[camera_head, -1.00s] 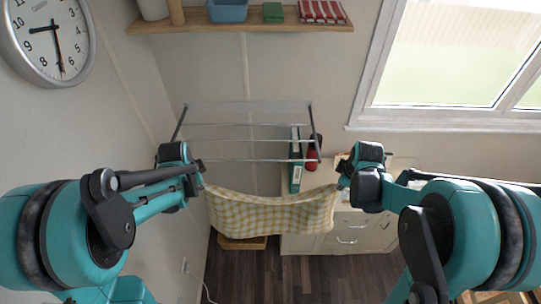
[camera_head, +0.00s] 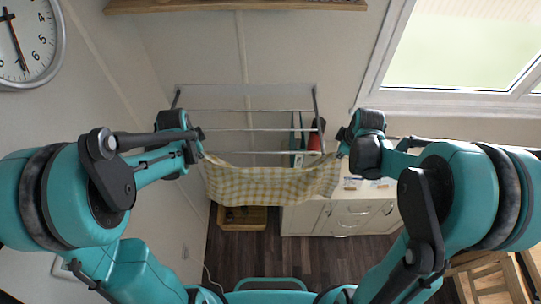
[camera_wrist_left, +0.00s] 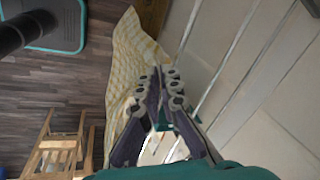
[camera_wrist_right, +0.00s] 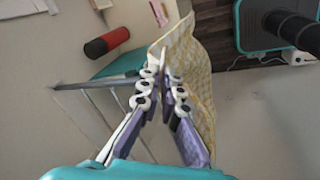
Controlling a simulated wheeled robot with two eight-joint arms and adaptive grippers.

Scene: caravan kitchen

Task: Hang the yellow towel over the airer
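The yellow checked towel (camera_head: 270,184) hangs stretched between my two grippers, its top edge sagging slightly. My left gripper (camera_head: 201,145) is shut on its left corner; the towel also shows in the left wrist view (camera_wrist_left: 130,60). My right gripper (camera_head: 341,148) is shut on its right corner, and the towel shows beyond the fingers in the right wrist view (camera_wrist_right: 190,60). The airer (camera_head: 250,129) is a wall rack with several horizontal metal bars. In the head view the towel appears just below and in front of the lowest bar. I cannot tell the exact gap.
A red cylinder (camera_wrist_right: 107,41) and a teal box (camera_head: 298,140) stand near the airer's right end. A wooden crate (camera_head: 242,218) is on the floor. A shelf (camera_head: 235,5) is above, a wooden stool (camera_head: 490,275) at lower right.

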